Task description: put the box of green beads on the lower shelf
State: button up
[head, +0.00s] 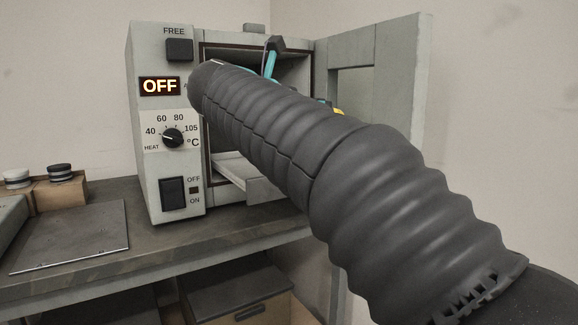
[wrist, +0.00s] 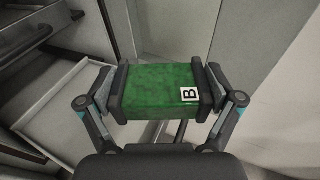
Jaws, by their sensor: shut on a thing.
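The box of green beads (wrist: 158,88), with a white "B" label, is in the wrist view. My gripper (wrist: 161,93) is shut on it, one finger pad on its left side and one on its right. In the head view my dark arm hides the box and most of my gripper; only a teal and black part shows above the arm. A pale shelf (head: 243,174) low in the open oven (head: 168,200) appears pulled partly forward. In the wrist view a pale tray-like surface (wrist: 52,108), probably this shelf, lies left of the box, apart from it.
The oven door (head: 400,90) stands open at the right. The oven's display reads OFF. A flat metal plate (head: 72,236) and lidded jars (head: 60,172) are on the bench at the left. A drawer unit (head: 245,295) is below the bench. My arm hides much of the oven's inside.

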jog(key=w+a+f, duration=0.2)
jog(key=w, duration=0.1)
jog(key=w+a+f, duration=0.1)
jog(key=w+f, duration=0.1)
jog(key=w, duration=0.1)
jog(key=w+a+f, duration=0.2)
jog(key=w, duration=0.2)
jog(key=shift+a+f, duration=0.3)
jog(key=shift+f, duration=0.1)
jog(key=shift+s+f+b, duration=0.1)
jog(key=shift+f+b, duration=0.7)
jog(key=shift+f, duration=1.15)
jog(key=shift+f, duration=0.4)
jog(key=shift+f, duration=0.25)
jog(key=o, duration=0.9)
jog(key=shift+o, duration=0.2)
jog(key=shift+r, duration=0.15)
jog(key=v, duration=1.2)
jog(key=shift+a+r, duration=0.1)
jog(key=shift+r, duration=0.3)
